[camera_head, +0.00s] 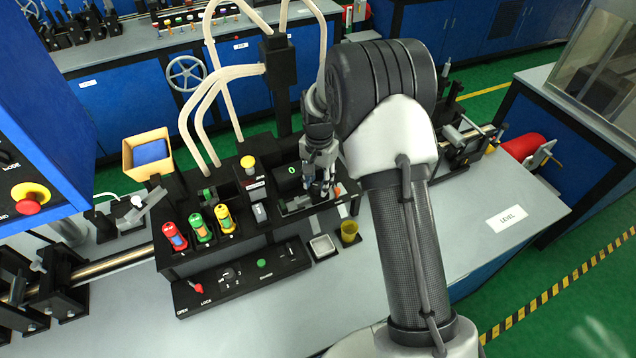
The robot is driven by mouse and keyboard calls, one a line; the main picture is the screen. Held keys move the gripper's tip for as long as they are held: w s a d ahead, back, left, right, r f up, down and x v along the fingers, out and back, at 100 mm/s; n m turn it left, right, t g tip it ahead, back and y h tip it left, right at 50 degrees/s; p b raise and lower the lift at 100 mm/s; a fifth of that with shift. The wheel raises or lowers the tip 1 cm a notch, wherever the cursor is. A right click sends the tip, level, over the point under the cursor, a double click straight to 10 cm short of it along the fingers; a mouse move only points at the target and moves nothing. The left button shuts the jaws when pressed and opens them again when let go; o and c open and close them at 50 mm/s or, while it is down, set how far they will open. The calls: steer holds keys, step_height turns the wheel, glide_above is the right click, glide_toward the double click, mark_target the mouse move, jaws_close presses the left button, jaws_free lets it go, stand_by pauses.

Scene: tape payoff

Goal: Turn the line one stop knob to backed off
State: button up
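No knob with a readable stop or backed-off label shows, so I cannot tell which one is the line one stop knob. A small black selector knob (229,272) with the marks 1 and 2 sits on the low front panel (242,285). My gripper (320,190) points down over the right part of the black bench unit, beside a box with a green 0 display (291,170). My gripper and arm hide part of that unit. The fingers are small and dark, and I cannot tell whether they are open or touching anything.
Red (174,236), green (200,228) and yellow (224,218) handled parts stand in the unit left of my gripper. A red lever (197,288) is on the front panel. Pale hoses rise behind.

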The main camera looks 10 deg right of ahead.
steer(key=shift+f, duration=0.3)
steer(key=shift+c, duration=0.4)
steer(key=c, duration=0.7)
steer(key=shift+n, duration=0.3)
steer(key=n, duration=0.8)
steer(key=shift+r+n, duration=0.1)
steer(key=shift+n, duration=0.2)
